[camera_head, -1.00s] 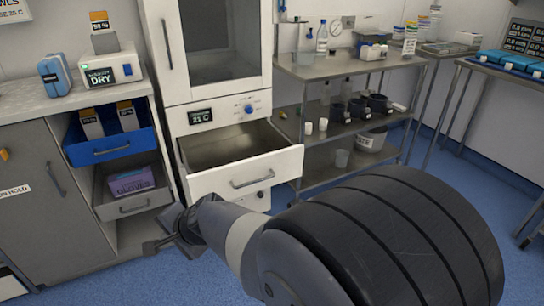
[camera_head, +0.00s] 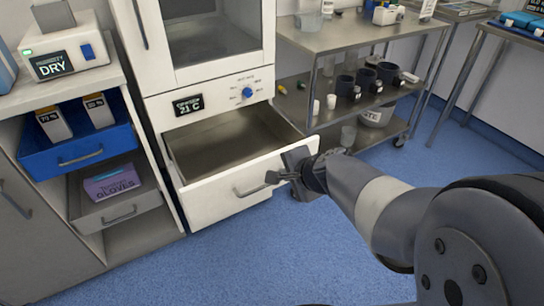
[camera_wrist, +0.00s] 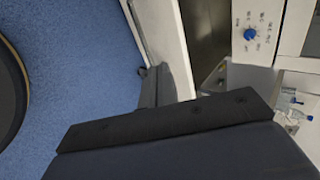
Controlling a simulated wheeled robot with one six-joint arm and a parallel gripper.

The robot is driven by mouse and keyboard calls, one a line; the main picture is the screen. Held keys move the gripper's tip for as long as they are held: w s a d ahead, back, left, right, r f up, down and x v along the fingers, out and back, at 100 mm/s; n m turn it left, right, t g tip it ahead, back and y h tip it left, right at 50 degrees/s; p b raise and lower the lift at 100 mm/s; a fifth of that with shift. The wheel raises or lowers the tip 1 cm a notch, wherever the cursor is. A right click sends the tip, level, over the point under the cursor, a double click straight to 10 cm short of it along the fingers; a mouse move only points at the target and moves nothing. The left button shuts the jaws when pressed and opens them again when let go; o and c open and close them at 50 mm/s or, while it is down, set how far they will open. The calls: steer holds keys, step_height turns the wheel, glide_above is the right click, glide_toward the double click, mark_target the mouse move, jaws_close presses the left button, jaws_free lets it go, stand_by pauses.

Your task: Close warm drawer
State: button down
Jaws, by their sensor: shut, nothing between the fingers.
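The warm drawer (camera_head: 220,193) is a white-fronted metal drawer pulled out of the white cabinet, below a panel reading 21 C. Its inside is empty where it shows. A grey bar handle (camera_head: 250,190) is on its front. My gripper (camera_head: 271,178) is shut with nothing in it, at the right part of the drawer front, close to the handle's right end. I cannot tell whether it touches the front. In the wrist view the drawer's white front (camera_wrist: 165,45) runs beside the dark gripper body, and the fingertips are hard to make out.
A blue bin (camera_head: 85,148) and a grey drawer with a glove box (camera_head: 112,183) stick out at the left. A steel shelf cart (camera_head: 335,105) with dark mugs stands to the right of the cabinet. The blue floor (camera_head: 250,250) in front is clear.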

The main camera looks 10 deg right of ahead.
mark_target(259, 165)
steer(key=b+x, duration=0.1)
steer(key=x, duration=0.3)
steer(key=w+r+b+x, duration=0.1)
steer(key=x, duration=0.2)
steer(key=b+x, duration=0.1)
steer(key=x, duration=0.3)
steer(key=shift+w+a+r, duration=0.1)
steer(key=shift+w+a, duration=0.2)
steer(key=shift+w, duration=0.2)
steer(key=shift+w+a, duration=0.15)
steer(key=shift+w, duration=0.25)
